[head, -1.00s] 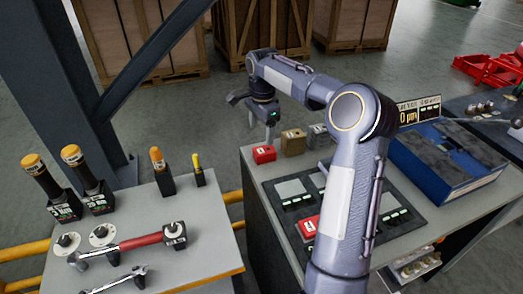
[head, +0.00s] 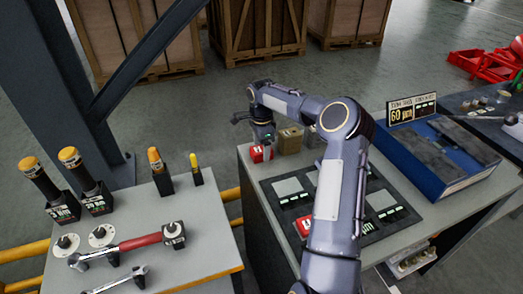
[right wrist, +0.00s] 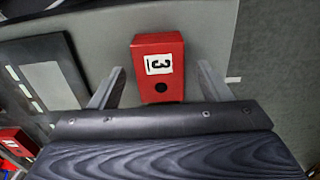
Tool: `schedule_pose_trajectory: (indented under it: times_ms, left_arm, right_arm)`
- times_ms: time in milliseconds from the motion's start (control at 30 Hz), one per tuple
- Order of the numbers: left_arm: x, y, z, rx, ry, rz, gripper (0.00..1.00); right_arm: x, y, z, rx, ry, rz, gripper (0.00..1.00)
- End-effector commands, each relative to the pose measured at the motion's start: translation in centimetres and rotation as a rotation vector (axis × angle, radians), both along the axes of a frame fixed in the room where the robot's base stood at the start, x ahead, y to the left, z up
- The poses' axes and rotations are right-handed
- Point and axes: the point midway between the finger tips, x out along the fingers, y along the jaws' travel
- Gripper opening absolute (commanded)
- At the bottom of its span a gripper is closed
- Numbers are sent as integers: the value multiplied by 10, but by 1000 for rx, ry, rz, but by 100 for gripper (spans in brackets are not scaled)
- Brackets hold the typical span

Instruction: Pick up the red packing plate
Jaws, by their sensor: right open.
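A red block (head: 257,153) with a white label stands near the far left corner of the right-hand bench. The right wrist view shows this red block (right wrist: 158,68) marked "3", with a dark round hole. My right gripper (head: 263,142) is at the block in the head view. In the right wrist view its open fingers (right wrist: 160,88) stand on either side of the block's near part, with gaps; they are not closed on it. A second red piece (head: 304,227) lies on the dark panel and shows at lower left in the wrist view (right wrist: 18,142). My left gripper is out of view.
A tan block (head: 290,140) stands just right of the red one. The dark panel (head: 283,206) holds grey plates. A blue case (head: 440,160) and a display sign (head: 412,108) stand to the right. The left table (head: 210,235) carries tools.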

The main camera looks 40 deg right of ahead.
Motion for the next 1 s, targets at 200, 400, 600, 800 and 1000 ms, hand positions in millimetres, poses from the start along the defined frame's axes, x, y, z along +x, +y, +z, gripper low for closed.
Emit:
schedule_pose_trajectory:
  times_ms: [200, 400, 600, 800, 1000]
  left_arm:
    - [0, 0, 0, 0, 0, 0, 71]
    - [0, 0, 0, 0, 0, 0, 71]
    - [0, 0, 0, 0, 0, 0, 71]
    - [0, 0, 0, 0, 0, 0, 71]
    - [0, 0, 0, 0, 0, 0, 71]
  right_arm:
    - [0, 0, 0, 0, 0, 0, 66]
    - [0, 0, 0, 0, 0, 0, 40]
    - [0, 0, 0, 0, 0, 1, 13]
    - [0, 0, 2, -1, -2, 0, 9]
    - [1, 0, 7, -1, -3, 0, 9]
